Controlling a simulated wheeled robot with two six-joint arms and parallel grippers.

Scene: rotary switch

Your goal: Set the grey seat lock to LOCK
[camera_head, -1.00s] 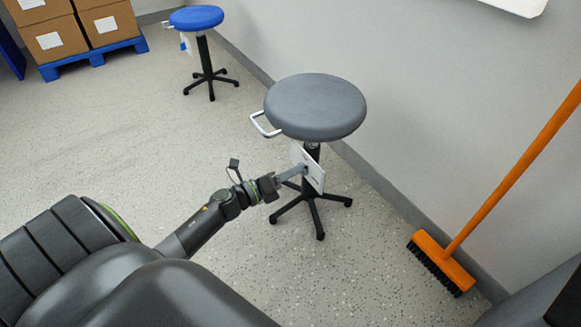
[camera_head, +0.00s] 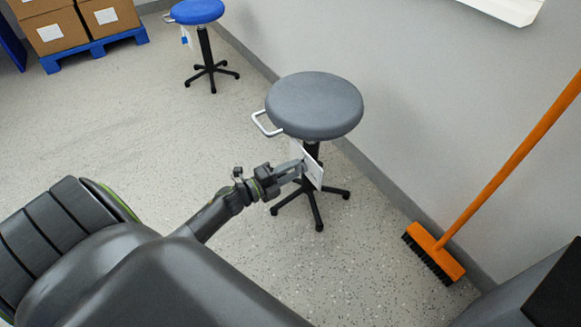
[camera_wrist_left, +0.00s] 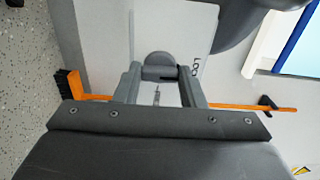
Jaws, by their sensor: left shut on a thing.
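The grey stool (camera_head: 315,105) has a round grey seat on a black post. A white plate (camera_head: 316,173) hangs under the seat, facing my left arm. In the left wrist view the plate (camera_wrist_left: 180,30) bears dark lettering that reads in part "LOC", turned sideways, to the right of a grey knob (camera_wrist_left: 160,62). My left gripper (camera_head: 298,168) is at the plate. In the left wrist view its fingers (camera_wrist_left: 160,75) are shut on the knob, one on each side. The gripper hides the knob in the head view. My right gripper is not in view.
A white handle (camera_head: 264,124) sticks out from the grey seat's left. A blue stool (camera_head: 197,12) stands farther back, near boxes on a blue pallet (camera_head: 95,52). An orange broom (camera_head: 500,180) leans at the wall on the right. The floor at left is clear.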

